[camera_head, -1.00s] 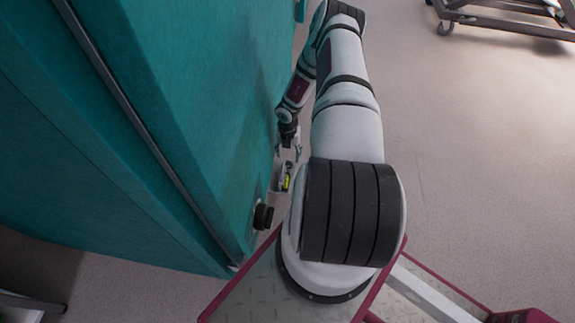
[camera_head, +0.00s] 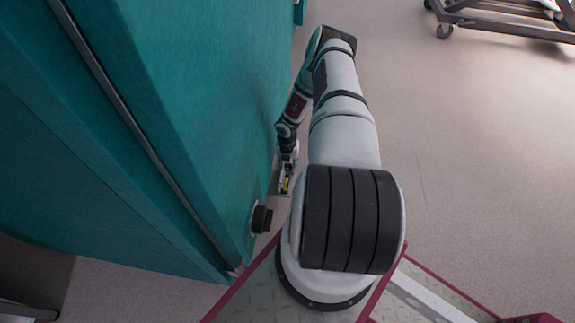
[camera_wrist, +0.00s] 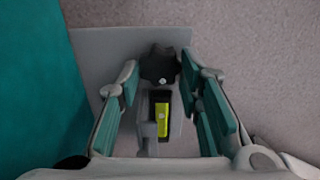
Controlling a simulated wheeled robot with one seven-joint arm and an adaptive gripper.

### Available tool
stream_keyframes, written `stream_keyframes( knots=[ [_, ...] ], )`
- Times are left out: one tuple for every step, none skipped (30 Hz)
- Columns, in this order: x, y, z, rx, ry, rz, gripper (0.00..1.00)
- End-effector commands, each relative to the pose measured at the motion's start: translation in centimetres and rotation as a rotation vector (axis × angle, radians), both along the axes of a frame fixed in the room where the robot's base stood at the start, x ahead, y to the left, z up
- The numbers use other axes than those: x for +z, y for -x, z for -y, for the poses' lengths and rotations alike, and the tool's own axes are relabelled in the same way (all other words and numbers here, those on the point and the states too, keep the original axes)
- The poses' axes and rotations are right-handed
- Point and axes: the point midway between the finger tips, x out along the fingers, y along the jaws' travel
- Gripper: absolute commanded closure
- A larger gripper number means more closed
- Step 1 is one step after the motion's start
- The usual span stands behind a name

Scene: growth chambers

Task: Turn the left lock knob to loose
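A dark, lobed knob (camera_wrist: 158,64) with a small light centre sits on a grey plate (camera_wrist: 92,44) in the wrist view. My gripper (camera_wrist: 160,78) is open, with one finger on each side of the knob. Gaps seem to show between the pads and the knob, but contact is hard to judge. A black block with a yellow-green strip (camera_wrist: 162,116) lies between the fingers, nearer the wrist. In the head view my gripper (camera_head: 288,160) is low beside the teal cabinet, at the yellow-marked part (camera_head: 285,184). The knob's setting cannot be read.
The teal cabinet (camera_head: 200,110) rises close along the left of my arm. A black round knob (camera_head: 262,218) sticks out of its face nearer my base. Open floor (camera_head: 460,150) lies to the right, with a wheeled frame (camera_head: 505,22) at the far right.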

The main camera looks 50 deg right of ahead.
Motion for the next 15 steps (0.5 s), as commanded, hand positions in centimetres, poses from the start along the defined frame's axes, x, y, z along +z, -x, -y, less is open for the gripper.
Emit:
stream_keyframes(
  knots=[
    [-0.01, 0.03, 0.02, 0.0, 0.0, 0.0, 0.95],
    [-0.01, 0.03, 0.02, 0.0, 0.0, 0.0, 0.95],
    [-0.01, 0.03, 0.02, 0.0, 0.0, 0.0, 0.95],
    [-0.01, 0.03, 0.02, 0.0, 0.0, 0.0, 0.95],
    [-0.01, 0.03, 0.02, 0.001, 0.0, 0.0, 0.95],
    [-0.02, 0.03, 0.02, 0.004, 0.0, 0.0, 0.95],
    [-0.02, 0.03, 0.02, 0.007, 0.0, 0.0, 0.95],
    [-0.03, 0.04, 0.03, 0.011, 0.0, 0.0, 0.95],
    [-0.04, 0.05, 0.04, 0.02, 0.0, 0.0, 0.95],
    [-0.05, 0.06, 0.04, 0.028, 0.0, 0.0, 0.95],
    [-0.06, 0.06, 0.05, 0.038, 0.0, 0.0, 0.95],
    [-0.08, 0.08, 0.07, 0.055, 0.0, 0.0, 0.95],
    [-0.09, 0.09, 0.09, 0.069, 0.001, -0.001, 0.95],
    [-0.1, 0.1, 0.11, 0.086, 0.001, -0.001, 0.95],
    [-0.11, 0.1, 0.13, 0.108, 0.001, -0.001, 0.95]
  ],
)
